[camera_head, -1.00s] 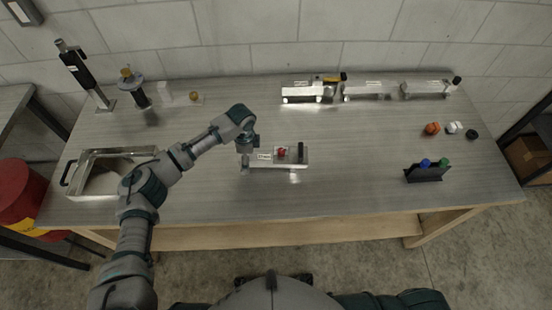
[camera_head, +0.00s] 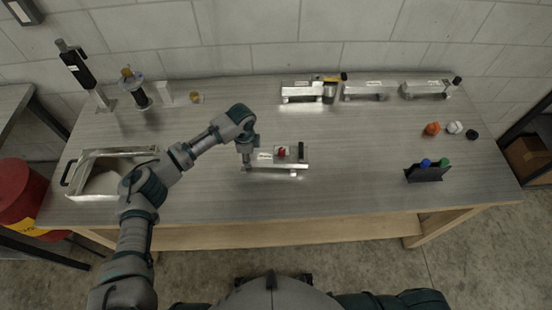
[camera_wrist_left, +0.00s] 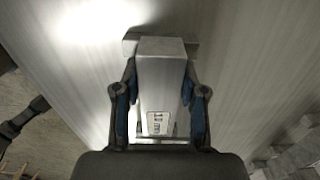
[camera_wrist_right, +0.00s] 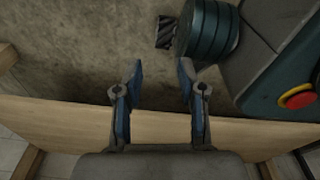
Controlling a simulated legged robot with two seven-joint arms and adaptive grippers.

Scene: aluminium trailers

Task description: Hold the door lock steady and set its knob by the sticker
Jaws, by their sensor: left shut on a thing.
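The door lock (camera_head: 288,165) is a silver bar-shaped unit in the middle of the table in the head view. My left gripper (camera_head: 247,165) is shut on that left end. In the left wrist view its fingers (camera_wrist_left: 160,100) hold both sides of the metal block (camera_wrist_left: 162,75), with the sticker (camera_wrist_left: 159,123) showing; its print is too small to read. My right gripper (camera_wrist_right: 158,85) is open and empty by the table's front edge.
Similar silver units (camera_head: 368,90) stand along the back. A metal tray (camera_head: 90,195) is at the left, with stands (camera_head: 133,90) behind it. Coloured knobs (camera_head: 432,129) and a dark holder (camera_head: 425,173) are at the right. The front middle is clear.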

